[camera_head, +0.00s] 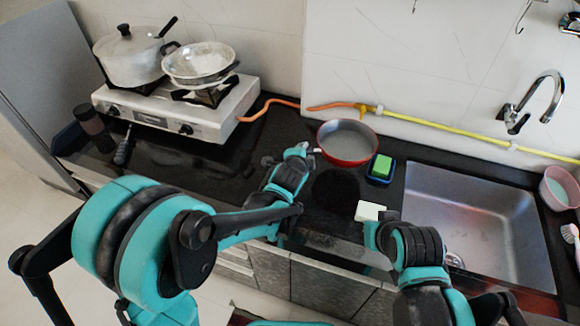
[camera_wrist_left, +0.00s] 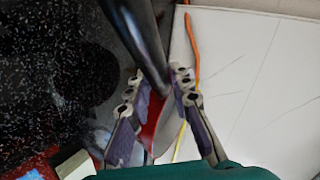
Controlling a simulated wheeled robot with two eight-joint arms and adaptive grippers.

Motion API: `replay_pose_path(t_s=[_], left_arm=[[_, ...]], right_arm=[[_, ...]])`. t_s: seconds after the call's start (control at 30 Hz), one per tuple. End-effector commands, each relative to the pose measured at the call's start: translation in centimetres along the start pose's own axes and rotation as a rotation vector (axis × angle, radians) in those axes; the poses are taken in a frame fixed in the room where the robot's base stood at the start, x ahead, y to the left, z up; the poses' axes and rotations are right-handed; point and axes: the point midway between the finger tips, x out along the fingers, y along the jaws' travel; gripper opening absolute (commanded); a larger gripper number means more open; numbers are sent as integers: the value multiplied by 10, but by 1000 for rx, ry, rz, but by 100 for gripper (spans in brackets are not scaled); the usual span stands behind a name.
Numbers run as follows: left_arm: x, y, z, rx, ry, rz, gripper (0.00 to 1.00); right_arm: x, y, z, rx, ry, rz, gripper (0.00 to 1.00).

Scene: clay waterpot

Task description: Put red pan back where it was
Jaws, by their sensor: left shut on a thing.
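The red pan (camera_head: 347,142) has a red outside and a pale grey inside. In the head view it is in the middle, near the back wall, and looks raised, with a dark round shadow below it. My left gripper (camera_head: 303,151) is shut on it at its left side. In the left wrist view the red pan (camera_wrist_left: 152,122) shows between the fingers of my left gripper (camera_wrist_left: 158,80), with a dark handle-like bar running up. My right gripper (camera_head: 372,215) is at the counter's front edge by a white block; its fingers are unclear.
A white stove (camera_head: 185,128) at left carries a lidded pot (camera_head: 130,62) and a grey pan (camera_head: 198,62). A green sponge (camera_head: 382,166) in a dark holder is close to the red pan's right. A sink (camera_head: 470,210) and tap (camera_head: 540,95) are at right. A yellow-orange hose (camera_head: 430,125) runs behind.

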Motion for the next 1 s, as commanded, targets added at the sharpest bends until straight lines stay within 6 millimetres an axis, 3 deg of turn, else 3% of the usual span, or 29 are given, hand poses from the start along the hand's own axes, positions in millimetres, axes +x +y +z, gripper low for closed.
replay_pose_path(t_s=[0.2,0.4,0.6,0.87,1.0], left_arm=[[14,19,63,-8,-6,-1,0],[19,30,102,-6,-4,-1,0],[20,34,114,-3,-2,0,0],[40,64,122,-2,-1,0,0],[40,65,122,-2,-1,0,0]], right_arm=[[21,0,15,0,0,0,0],[32,0,23,0,0,0,0],[35,0,25,0,0,0,0],[53,0,38,0,0,0,0],[53,0,38,0,0,0,0]])
